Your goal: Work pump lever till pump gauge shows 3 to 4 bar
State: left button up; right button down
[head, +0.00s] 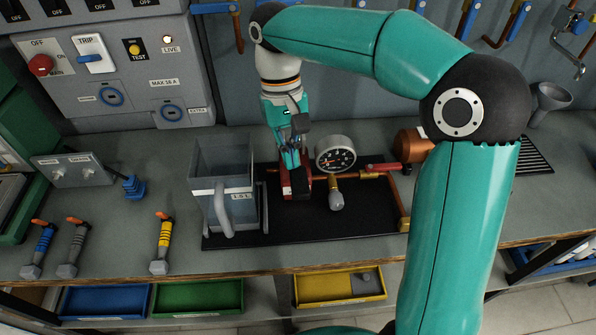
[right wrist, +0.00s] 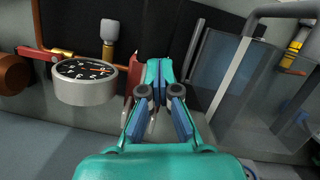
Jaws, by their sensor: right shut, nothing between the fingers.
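The pump gauge (head: 335,154) is a round black dial in a pale case, right of the red pump body (head: 299,188); the figure at its needle is too small to read. The gauge (right wrist: 87,82) also shows in the right wrist view, left of the gripper. My right gripper (head: 291,160) is shut and empty, pointing down over the red pump body, which it partly hides. In the right wrist view the fingertips (right wrist: 158,70) are beside a red part (right wrist: 134,75). I cannot make out the pump lever for certain. My left gripper is not in view.
A clear jug (head: 222,178) stands close left of the pump on the black mat (head: 340,222). Copper pipework (head: 393,190) runs right of the gauge. A switch panel (head: 110,65) is at the back left.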

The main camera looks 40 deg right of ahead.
jog(key=v, duration=0.6)
jog(key=shift+w+r, duration=0.2)
jog(key=shift+r, duration=0.1)
dwell(0.6)
notch_tip(320, 180, up, 3)
jog(key=t+p, duration=0.1)
jog(key=p, duration=1)
send_over(298, 177)
jog(key=w, duration=0.1)
jog(key=shift+d+r, duration=0.1)
jog(key=shift+d, duration=0.05)
jog(key=f+b, duration=0.6)
jog(key=f, duration=0.1)
jog(key=shift+s, duration=0.3)
